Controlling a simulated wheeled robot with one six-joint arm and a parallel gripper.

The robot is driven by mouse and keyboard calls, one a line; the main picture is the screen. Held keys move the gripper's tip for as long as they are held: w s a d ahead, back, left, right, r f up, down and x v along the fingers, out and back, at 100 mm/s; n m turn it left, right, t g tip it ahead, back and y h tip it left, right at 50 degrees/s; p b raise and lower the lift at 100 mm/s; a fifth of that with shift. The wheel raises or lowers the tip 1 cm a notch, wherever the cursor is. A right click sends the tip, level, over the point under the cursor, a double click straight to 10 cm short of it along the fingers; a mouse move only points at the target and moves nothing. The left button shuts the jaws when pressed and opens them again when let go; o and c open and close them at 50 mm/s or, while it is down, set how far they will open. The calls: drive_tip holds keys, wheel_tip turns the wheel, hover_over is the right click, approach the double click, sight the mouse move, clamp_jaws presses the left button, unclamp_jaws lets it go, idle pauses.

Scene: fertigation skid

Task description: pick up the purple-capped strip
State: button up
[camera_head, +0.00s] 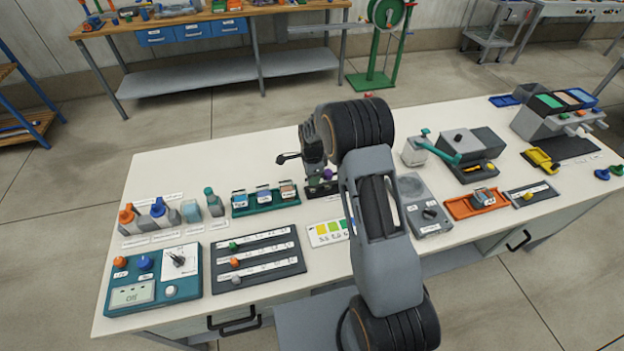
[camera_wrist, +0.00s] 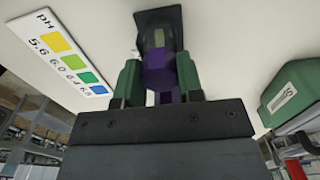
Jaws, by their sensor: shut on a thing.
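The purple-capped strip shows its purple cap (camera_wrist: 158,72) in the wrist view, between the two green fingers of my gripper (camera_wrist: 158,88). The fingers are shut on it. I cannot tell whether the strip is still inside the holder. In the head view a bit of the purple cap (camera_head: 328,174) shows beside my gripper (camera_head: 318,172), low over the table. My arm hides part of this area.
A pH colour chart (camera_wrist: 62,55) lies to the left in the wrist view. A grey device (camera_head: 425,207) and an orange tray (camera_head: 462,208) lie to the right.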

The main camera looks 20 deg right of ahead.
drive_tip(key=shift+c, duration=0.7)
drive_tip(key=shift+r, duration=0.15)
drive_tip(key=shift+r, duration=0.35)
wheel_tip(320, 180, up, 11)
drive_tip(key=shift+f, duration=0.15)
